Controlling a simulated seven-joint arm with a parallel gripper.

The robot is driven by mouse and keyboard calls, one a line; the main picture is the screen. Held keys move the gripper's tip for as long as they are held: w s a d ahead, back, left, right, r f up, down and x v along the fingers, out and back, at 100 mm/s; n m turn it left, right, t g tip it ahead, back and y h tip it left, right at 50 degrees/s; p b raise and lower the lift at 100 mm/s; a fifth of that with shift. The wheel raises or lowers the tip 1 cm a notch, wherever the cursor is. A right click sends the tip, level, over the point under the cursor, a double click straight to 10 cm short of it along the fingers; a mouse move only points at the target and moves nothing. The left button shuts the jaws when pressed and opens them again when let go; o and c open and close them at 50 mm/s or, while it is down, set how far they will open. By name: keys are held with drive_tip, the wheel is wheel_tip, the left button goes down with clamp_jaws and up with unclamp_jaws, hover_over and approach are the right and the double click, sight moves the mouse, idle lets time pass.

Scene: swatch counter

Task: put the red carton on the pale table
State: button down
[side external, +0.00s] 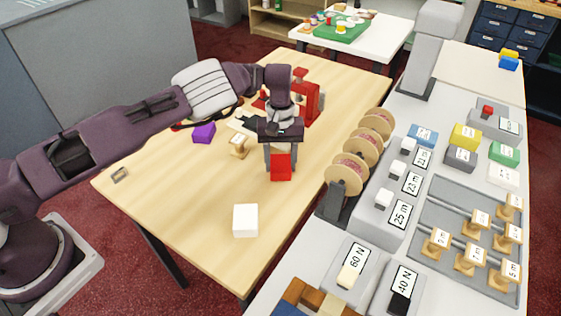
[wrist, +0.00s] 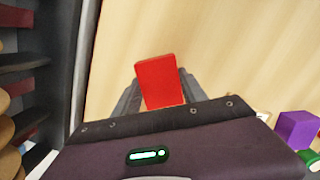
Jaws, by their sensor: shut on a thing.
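The red carton (side external: 281,167) is a small box between the fingers of my gripper (side external: 281,158), over the pale wooden table (side external: 205,256). In the wrist view the carton (wrist: 160,82) sticks out past the fingertips, with one grey finger on each side, so my gripper (wrist: 161,92) is shut on it. The pale wood (wrist: 225,50) lies behind it there. I cannot tell for certain whether the carton's underside touches the table or hangs above it.
A white box (side external: 245,220) stands nearer the front. A purple block (side external: 203,132), a wooden stamp (side external: 239,146) and a red device (side external: 309,98) are around my gripper. Wooden spools (side external: 350,172) edge the grey counter at right.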

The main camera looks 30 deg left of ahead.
drive_tip(key=shift+f, duration=0.15)
drive_tip(key=c, duration=0.6)
unclamp_jaws()
drive_tip(key=shift+c, duration=0.2)
